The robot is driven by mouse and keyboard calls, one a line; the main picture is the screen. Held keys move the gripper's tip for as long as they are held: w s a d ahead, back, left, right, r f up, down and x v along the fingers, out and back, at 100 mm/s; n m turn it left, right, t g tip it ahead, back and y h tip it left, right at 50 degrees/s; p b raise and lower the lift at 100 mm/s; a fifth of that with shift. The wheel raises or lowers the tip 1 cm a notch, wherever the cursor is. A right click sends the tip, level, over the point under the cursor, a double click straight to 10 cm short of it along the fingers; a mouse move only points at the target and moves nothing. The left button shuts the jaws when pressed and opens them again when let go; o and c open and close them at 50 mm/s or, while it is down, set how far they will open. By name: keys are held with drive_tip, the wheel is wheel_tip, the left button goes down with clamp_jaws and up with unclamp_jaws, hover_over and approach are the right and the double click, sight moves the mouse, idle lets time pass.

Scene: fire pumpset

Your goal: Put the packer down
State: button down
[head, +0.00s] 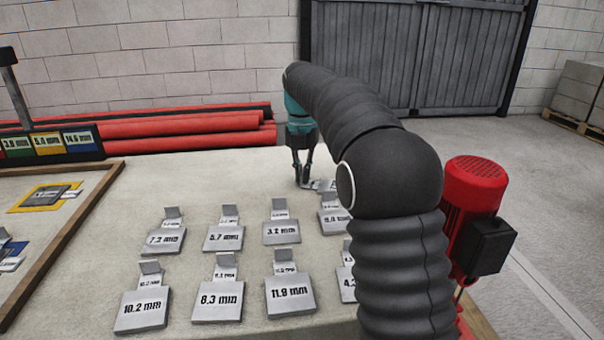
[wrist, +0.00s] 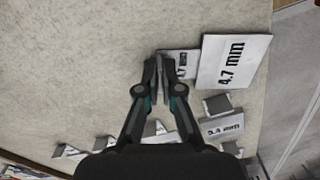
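The 4.7 mm packer (wrist: 236,52) is a flat grey plate with a white label and a smaller labelled step. In the wrist view my gripper (wrist: 158,62) has its fingers close together on the packer's upright tab, with the plate out to the right. The plate looks larger than its neighbours there. In the head view my gripper (head: 303,184) is low at the far end of the rows, and only a bit of the packer (head: 322,185) shows before my arm hides it. Whether its underside touches the table cannot be told.
Several labelled packers stand in rows on the pale table (head: 190,190), including 3.2 mm (head: 282,232) and 11.8 mm (head: 290,297). Another packer (wrist: 222,126) lies close to the held one. A wood-edged tray (head: 62,245) is at left, red pipes (head: 190,128) behind, a red motor (head: 472,190) at right.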

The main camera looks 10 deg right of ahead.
drive_tip(key=shift+f, duration=0.1)
drive_tip(key=c, duration=1.3)
unclamp_jaws()
wheel_tip(320, 180, up, 12)
drive_tip(key=shift+r+p, duration=0.15)
drive_tip(key=shift+p, duration=0.8)
drive_tip(key=shift+a, duration=0.1)
